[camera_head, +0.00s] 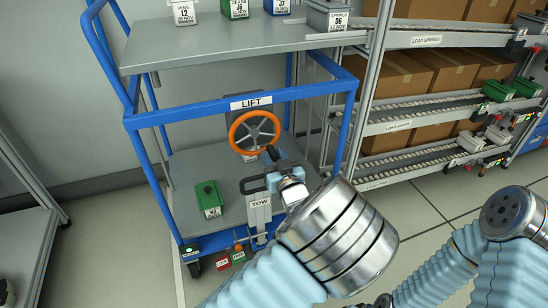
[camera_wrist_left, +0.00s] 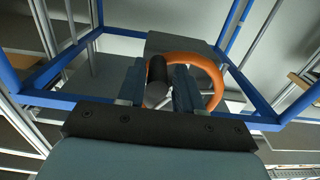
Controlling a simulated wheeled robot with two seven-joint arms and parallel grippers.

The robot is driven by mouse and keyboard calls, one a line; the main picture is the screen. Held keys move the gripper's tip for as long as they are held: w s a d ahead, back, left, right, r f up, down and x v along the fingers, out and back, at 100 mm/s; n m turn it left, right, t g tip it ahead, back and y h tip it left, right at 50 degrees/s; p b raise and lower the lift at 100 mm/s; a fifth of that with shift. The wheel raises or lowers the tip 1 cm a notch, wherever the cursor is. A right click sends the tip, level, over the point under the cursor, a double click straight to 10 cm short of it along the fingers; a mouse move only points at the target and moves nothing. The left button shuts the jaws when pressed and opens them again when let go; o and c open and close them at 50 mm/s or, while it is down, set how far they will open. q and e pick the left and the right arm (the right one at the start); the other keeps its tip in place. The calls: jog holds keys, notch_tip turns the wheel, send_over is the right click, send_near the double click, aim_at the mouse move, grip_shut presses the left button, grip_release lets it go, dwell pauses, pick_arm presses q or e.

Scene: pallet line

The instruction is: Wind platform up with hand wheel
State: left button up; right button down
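The orange hand wheel (camera_head: 254,132) stands under the LIFT label (camera_head: 251,102) on the blue-framed cart (camera_head: 240,109). The wheel also shows in the left wrist view (camera_wrist_left: 213,74). My left gripper (camera_head: 273,160) is at the wheel's lower right rim. In the left wrist view its two fingers (camera_wrist_left: 160,88) stand apart with the wheel's dark handle (camera_wrist_left: 157,70) between them. I cannot tell whether both fingers press on it. My right gripper is outside the view.
A green bin (camera_head: 208,198) lies on the cart's lower deck, beside the TOW bracket (camera_head: 259,212). Red and green tags (camera_head: 230,260) are at the cart's front edge. Roller shelves (camera_head: 430,110) with cartons and bins stand at the right. A grey shelf (camera_head: 22,245) is at the left.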

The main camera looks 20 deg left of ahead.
pick_arm(q)
grip_shut()
jog(key=shift+s+a+m+p, duration=0.1)
jog(key=shift+a+m+p, duration=0.15)
jog(key=shift+p, duration=0.2)
jog(key=shift+f, duration=0.15)
jog(key=shift+o, duration=1.6)
grip_release()
jog(key=shift+d, duration=0.1)
jog(key=v, duration=1.3)
jog(key=shift+s+d+b, duration=0.25)
jog(key=shift+s+b, duration=0.1)
